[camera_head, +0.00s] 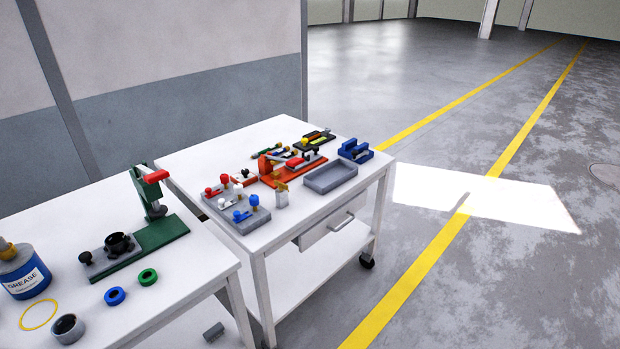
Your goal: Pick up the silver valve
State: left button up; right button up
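A small pale, silvery piece with a yellowish top (282,193) stands upright on the white wheeled table (225,152), right of a grey block (236,221). It may be the silver valve, but it is too small to tell for sure. The grey block bears several small red, white and blue-and-brass pieces. Neither of my grippers shows in the view.
A grey tray (330,180), an orange-red fixture (300,170) and a blue block (355,150) share that table. The nearer white table (75,215) bears a green press (163,232), rings (115,296) and a grease can (24,275). Open floor lies right.

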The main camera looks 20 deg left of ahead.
aim_at(282, 196)
jog(key=u, duration=0.6)
jog(key=i, duration=1.3)
jog(key=u, duration=0.85)
